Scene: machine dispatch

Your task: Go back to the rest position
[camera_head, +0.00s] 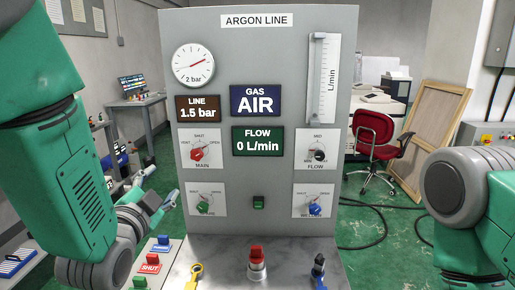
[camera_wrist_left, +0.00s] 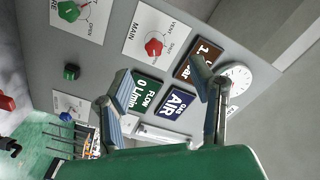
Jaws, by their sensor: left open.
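My left gripper (camera_head: 161,188) is in front of the left side of the grey argon line panel (camera_head: 258,60), by the lower left knob plate. In the left wrist view its two fingers (camera_wrist_left: 158,95) are spread apart with nothing between them. The panel shows signs reading LINE 1.5 bar (camera_head: 198,108), GAS AIR (camera_head: 256,100) and FLOW 0 L/min (camera_head: 257,141). The red MAIN knob (camera_head: 198,153) also shows in the left wrist view (camera_wrist_left: 154,47). My right arm shows at the right edge of the head view; its gripper is out of view.
A shelf in front of the panel holds a yellow item (camera_head: 195,272), a red-topped fitting (camera_head: 257,262) and a black-and-blue fitting (camera_head: 318,268). A red SHUT tag (camera_head: 150,264) lies at the left. A red chair (camera_head: 375,140) and a wooden frame (camera_head: 428,135) stand behind.

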